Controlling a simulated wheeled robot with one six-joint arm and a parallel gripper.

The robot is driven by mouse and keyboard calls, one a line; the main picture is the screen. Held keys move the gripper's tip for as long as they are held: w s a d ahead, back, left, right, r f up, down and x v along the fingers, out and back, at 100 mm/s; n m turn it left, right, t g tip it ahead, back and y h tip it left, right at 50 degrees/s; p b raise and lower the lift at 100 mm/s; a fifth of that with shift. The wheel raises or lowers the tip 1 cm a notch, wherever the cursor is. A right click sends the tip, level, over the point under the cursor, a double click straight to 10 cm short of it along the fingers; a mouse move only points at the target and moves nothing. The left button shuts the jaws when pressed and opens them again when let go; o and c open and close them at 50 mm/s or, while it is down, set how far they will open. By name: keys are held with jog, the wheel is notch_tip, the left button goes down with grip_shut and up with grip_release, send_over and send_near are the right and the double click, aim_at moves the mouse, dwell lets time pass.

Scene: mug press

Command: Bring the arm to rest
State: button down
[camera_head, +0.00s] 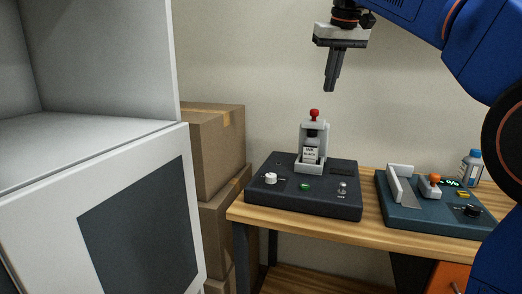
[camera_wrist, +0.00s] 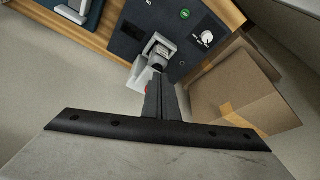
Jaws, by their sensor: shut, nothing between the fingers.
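My gripper (camera_head: 331,88) is shut and empty. It hangs pointing down in the head view, above the dark press device on the wooden table and clear of it. In the wrist view its closed fingers (camera_wrist: 158,80) reach toward that device. The dark device (camera_head: 262,207) has a white holder (camera_head: 304,167) with a red knob (camera_head: 314,114) on top and a small labelled container (camera_head: 311,153) inside. The blue arm (camera_head: 478,50) comes in from the upper right.
A second teal device (camera_head: 412,218) with an orange knob (camera_head: 435,177) sits to the right. A white bottle (camera_head: 470,165) with a blue cap stands behind it. Cardboard boxes (camera_head: 215,150) are stacked left of the table (camera_head: 350,233). A grey-white cabinet (camera_head: 60,165) fills the left.

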jog(key=s+d+f, duration=0.3)
jog(key=s+f, duration=0.8)
jog(key=f, duration=0.2)
jog(key=s+d+f+m, duration=0.1)
jog(key=s+d+f, duration=0.2)
jog(key=s+f, duration=0.9)
jog(key=s+d+f, duration=0.4)
jog(key=s+f, duration=0.8)
jog(key=f, duration=0.4)
jog(key=shift+f+m+t+h, duration=0.15)
jog(key=shift+m+t+h, duration=0.15)
jog(key=shift+t, duration=0.1)
jog(key=shift+w, duration=0.1)
